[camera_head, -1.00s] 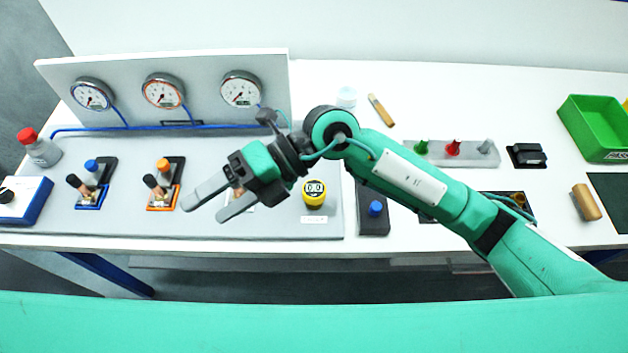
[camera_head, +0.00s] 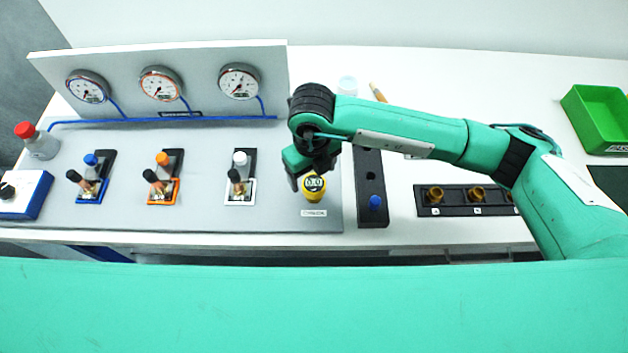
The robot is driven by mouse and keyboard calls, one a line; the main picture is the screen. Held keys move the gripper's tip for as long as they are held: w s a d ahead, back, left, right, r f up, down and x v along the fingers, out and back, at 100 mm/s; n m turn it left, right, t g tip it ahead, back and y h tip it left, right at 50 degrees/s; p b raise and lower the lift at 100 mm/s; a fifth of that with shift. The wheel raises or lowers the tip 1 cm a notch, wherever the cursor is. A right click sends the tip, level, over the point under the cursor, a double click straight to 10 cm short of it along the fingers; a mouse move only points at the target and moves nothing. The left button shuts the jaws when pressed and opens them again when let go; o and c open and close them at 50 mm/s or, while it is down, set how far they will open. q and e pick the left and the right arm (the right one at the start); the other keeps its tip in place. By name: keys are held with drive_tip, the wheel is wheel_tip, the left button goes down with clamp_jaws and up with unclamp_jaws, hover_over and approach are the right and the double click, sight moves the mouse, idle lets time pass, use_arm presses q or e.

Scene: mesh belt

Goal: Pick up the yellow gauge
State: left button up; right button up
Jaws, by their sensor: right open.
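The yellow gauge (camera_head: 314,190) has a dark display face and stands on the grey panel board, just above a small white label. My right gripper (camera_head: 300,182) points down right at the gauge, at its upper left side. Its jaws are open, and one dark finger shows beside the gauge. The wrist hides the other finger, and I cannot tell whether the fingers touch the gauge. My left gripper is not in view.
Several valve blocks, such as the white one (camera_head: 240,178), stand left of the gauge. A black strip with a blue knob (camera_head: 375,203) lies close on its right. Round dials (camera_head: 239,81) line the upright panel behind. A green bin (camera_head: 597,120) is far right.

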sight(314, 184)
drive_tip(key=shift+f, duration=0.7)
drive_tip(key=shift+f+p, duration=0.45)
drive_tip(key=shift+p, duration=0.25)
drive_tip(key=f+p, duration=0.2)
drive_tip(key=f, duration=0.1)
drive_tip(key=shift+d+f, duration=0.1)
drive_tip(key=shift+d, duration=0.1)
drive_tip(key=shift+f, duration=0.65)
drive_tip(key=c, duration=1.2)
drive_tip(key=shift+r, duration=0.1)
